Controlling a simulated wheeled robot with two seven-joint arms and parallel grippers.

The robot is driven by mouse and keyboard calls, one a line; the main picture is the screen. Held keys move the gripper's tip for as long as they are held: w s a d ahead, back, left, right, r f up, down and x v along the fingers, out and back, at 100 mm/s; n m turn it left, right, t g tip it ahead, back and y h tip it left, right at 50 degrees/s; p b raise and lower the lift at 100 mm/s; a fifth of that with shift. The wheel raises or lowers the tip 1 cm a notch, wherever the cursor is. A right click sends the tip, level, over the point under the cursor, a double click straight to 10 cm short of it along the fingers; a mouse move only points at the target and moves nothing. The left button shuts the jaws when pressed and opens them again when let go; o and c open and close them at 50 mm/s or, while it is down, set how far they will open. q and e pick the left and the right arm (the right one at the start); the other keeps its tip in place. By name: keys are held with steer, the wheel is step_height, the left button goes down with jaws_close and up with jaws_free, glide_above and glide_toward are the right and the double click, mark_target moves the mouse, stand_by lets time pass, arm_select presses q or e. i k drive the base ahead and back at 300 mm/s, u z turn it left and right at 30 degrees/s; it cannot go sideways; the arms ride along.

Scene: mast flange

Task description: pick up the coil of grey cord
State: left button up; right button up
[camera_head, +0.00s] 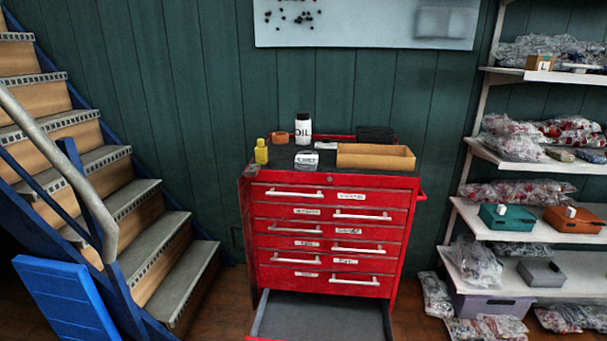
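I cannot clearly make out a coil of grey cord in the head view. A small pale grey item (306,159) lies on top of the red tool cabinet (335,207), but it is too small to tell what it is. The cabinet's bottom drawer (320,318) is pulled open, and the part of its grey floor that shows looks bare. Neither of my grippers is in view.
The cabinet top also holds a yellow bottle (261,152), a white oil bottle (303,129), an orange-brown item (279,138) and a cardboard tray (376,157). Stairs (130,200) stand left, with a blue panel (65,298). Shelves (530,235) with bagged goods stand right.

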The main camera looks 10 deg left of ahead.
mark_target(305, 161)
steer(key=k, duration=0.6)
steer(key=z, duration=0.75)
steer(key=i, duration=0.85)
steer(key=z, duration=0.55)
steer(key=i, duration=0.95)
steer(key=u, duration=1.15)
steer(key=i, duration=0.8)
steer(key=u, duration=0.9)
